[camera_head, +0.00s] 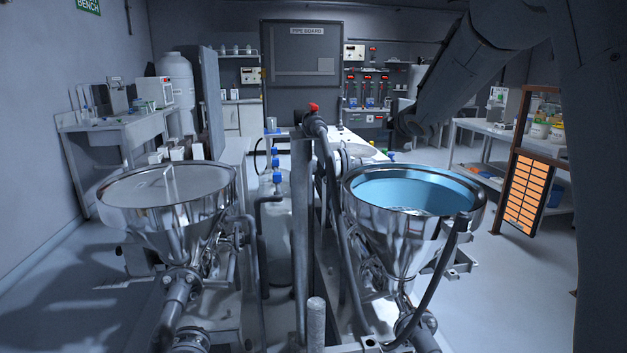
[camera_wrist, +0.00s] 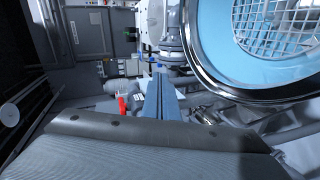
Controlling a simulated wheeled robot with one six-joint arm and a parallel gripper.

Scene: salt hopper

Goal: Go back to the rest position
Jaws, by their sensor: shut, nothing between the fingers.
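My gripper (camera_wrist: 160,78) shows in the wrist view as two blue-grey fingers pressed together, with nothing between them. In the head view my arm reaches in from the upper right and ends above and behind the right hopper (camera_head: 455,219); the fingers cannot be made out there. The right hopper is a shiny steel funnel with blue inside. In the wrist view its rim (camera_wrist: 203,76) curves to the right of my fingers, apart from them as far as I can tell, with a white grid (camera_wrist: 285,22) inside.
Between the hoppers stand a post and pipes with a red valve handle (camera_head: 314,107). A bench (camera_head: 115,130) is at the left wall, and an orange drawer rack (camera_head: 526,195) at right. Floor is clear at far left.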

